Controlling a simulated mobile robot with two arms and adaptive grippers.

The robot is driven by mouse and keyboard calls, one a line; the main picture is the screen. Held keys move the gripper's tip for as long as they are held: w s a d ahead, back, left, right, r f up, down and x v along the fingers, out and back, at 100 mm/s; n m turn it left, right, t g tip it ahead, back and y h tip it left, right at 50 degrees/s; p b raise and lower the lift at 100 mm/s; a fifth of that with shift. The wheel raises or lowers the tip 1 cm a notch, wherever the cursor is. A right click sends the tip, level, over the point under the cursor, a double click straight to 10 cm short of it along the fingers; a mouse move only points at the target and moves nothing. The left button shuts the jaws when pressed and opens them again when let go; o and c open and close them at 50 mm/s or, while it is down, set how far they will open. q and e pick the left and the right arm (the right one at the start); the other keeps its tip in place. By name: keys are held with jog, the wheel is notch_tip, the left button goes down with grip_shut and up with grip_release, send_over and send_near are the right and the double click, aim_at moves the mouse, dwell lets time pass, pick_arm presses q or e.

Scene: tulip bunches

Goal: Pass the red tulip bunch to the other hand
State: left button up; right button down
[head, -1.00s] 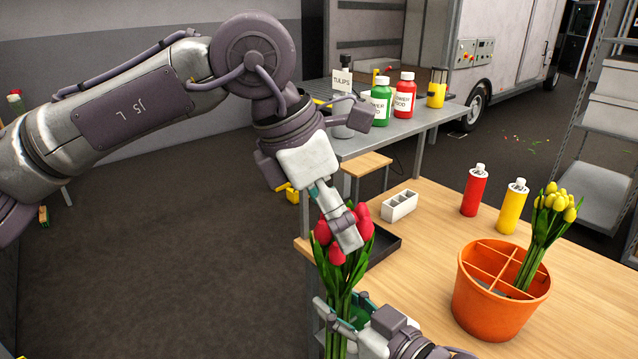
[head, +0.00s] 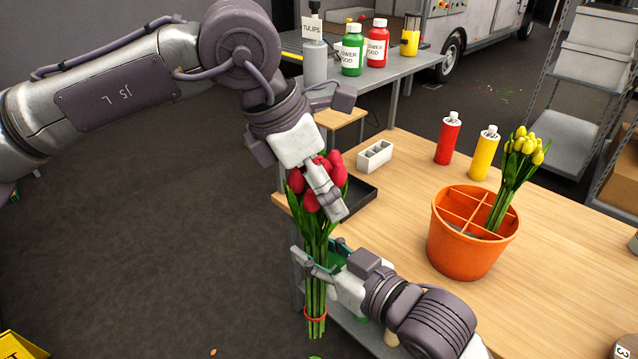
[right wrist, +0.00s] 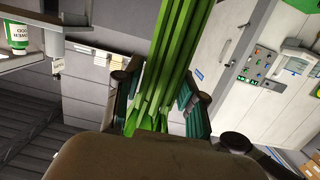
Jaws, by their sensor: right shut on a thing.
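The red tulip bunch (head: 316,240) hangs upright in the head view, beside the table's near left corner, red heads up and green stems down. A red band shows low on the stems. My right gripper (head: 318,264) is shut on the stems below the heads. In the right wrist view, green stems (right wrist: 168,75) run between the fingers of the right gripper (right wrist: 160,98). My left gripper (head: 322,190) is at the red heads, coming from above, and covers part of them. Its far finger is hidden, so its opening and any contact are unclear.
The wooden table (head: 400,215) carries an orange divided pot (head: 465,250) with yellow tulips (head: 517,170), a red bottle (head: 447,140), a yellow bottle (head: 484,155), a white divided holder (head: 375,156) and a dark tray (head: 360,200). Open floor lies to the left.

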jog(key=c, duration=0.6)
grip_release()
jog(key=shift+r, duration=0.25)
jog(key=shift+f, duration=0.1)
